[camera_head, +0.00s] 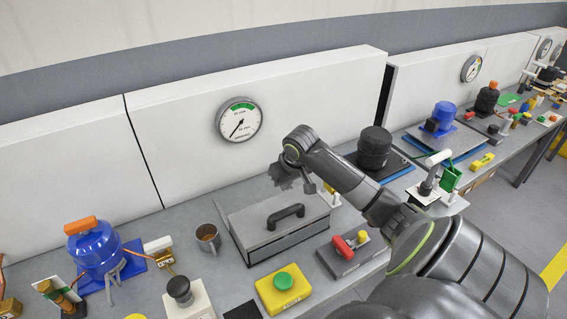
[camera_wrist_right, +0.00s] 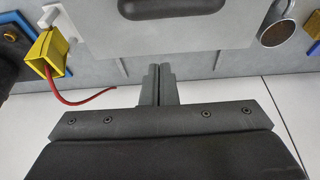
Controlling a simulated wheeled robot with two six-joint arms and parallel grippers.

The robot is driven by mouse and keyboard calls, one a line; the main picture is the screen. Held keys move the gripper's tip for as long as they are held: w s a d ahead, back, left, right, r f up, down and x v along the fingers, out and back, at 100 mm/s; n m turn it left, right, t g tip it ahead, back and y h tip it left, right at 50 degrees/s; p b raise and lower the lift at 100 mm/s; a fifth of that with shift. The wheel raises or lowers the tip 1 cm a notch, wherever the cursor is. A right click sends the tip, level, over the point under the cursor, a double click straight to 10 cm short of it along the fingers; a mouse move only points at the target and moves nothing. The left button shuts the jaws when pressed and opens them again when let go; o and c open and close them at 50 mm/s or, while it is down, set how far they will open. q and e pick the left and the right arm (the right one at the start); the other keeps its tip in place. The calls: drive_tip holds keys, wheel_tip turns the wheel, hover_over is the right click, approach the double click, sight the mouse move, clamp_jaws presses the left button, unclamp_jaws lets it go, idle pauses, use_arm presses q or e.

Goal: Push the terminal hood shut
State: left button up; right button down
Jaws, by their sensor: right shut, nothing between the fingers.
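A yellow box-shaped piece, which seems to be the terminal hood (camera_wrist_right: 42,54), is at the left of the right wrist view, with a red cable (camera_wrist_right: 85,101) running from it. It sits beside a white block (camera_wrist_right: 52,17). In the head view a small part of the yellow piece (camera_head: 331,188) shows behind my right arm. I cannot tell how far it is tilted. My right gripper (camera_head: 285,180) is shut and empty above the back edge of the grey lidded box. Its fingers (camera_wrist_right: 157,70) point away from the hood, to one side of it. My left gripper is not in view.
A grey box (camera_head: 245,222) with a black handle stands below the gripper, with a metal mug (camera_head: 207,238) left of it. A black compressor (camera_head: 373,150) stands right. A white panel with a gauge (camera_head: 239,122) rises behind. A yellow button box (camera_head: 283,294) is in front.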

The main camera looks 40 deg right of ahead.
drive_tip(key=b+v, duration=0.1)
drive_tip(key=v, duration=0.4)
drive_tip(key=shift+r, duration=0.15)
drive_tip(key=shift+w, duration=0.1)
